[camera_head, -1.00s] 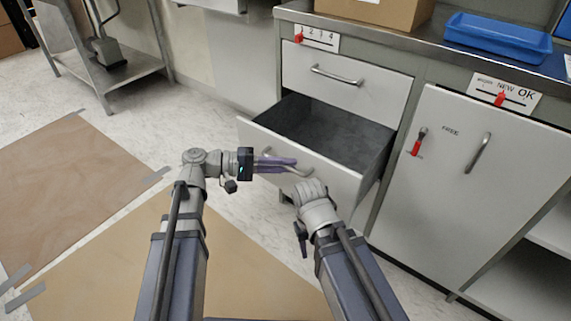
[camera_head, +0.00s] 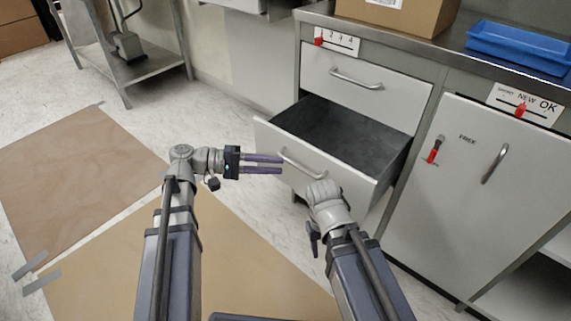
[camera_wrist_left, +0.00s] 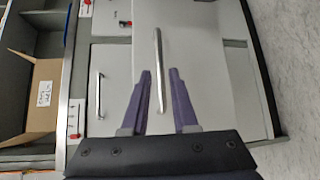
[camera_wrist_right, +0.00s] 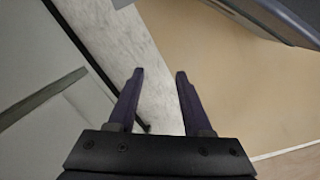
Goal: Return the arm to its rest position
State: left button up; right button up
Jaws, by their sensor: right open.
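My left gripper (camera_head: 283,164) is open and empty beside the handle (camera_head: 306,166) of the pulled-out lower drawer (camera_head: 345,185). In the left wrist view, my left gripper (camera_wrist_left: 160,72) has its two purple fingers apart, with the bar handle (camera_wrist_left: 159,45) showing in line with the gap between them. I cannot tell exactly how far the tips are from the bar. My right gripper (camera_wrist_right: 160,72) is open and empty in its wrist view, pointing at the floor.
The drawer stands open and empty below a closed drawer (camera_head: 355,90). A cabinet door (camera_head: 480,200) is shut to its right. A cardboard box (camera_head: 400,12) and a blue tray (camera_head: 520,48) sit on the counter. A metal shelf (camera_head: 140,70) stands back left.

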pick_arm(q)
jog(key=shift+a, duration=0.35)
jog(key=s+d+f+m+g+y+p, duration=0.45)
jog(key=s+d+f+y+p, duration=0.3)
jog(key=s+y, duration=0.3)
jog(key=a+r+m+t+y+p, duration=0.1)
jog(key=a+r+y+p, duration=0.1)
jog(key=r+p, duration=1.7)
jog(key=s+a+r+m+t+y+p, duration=0.1)
jog(key=r+y+p, duration=0.4)
jog(key=r+p, duration=1.4)
jog(key=p, duration=0.3)
jog(key=shift+a+m+p, duration=0.35)
jog(key=shift+a+p, duration=0.05)
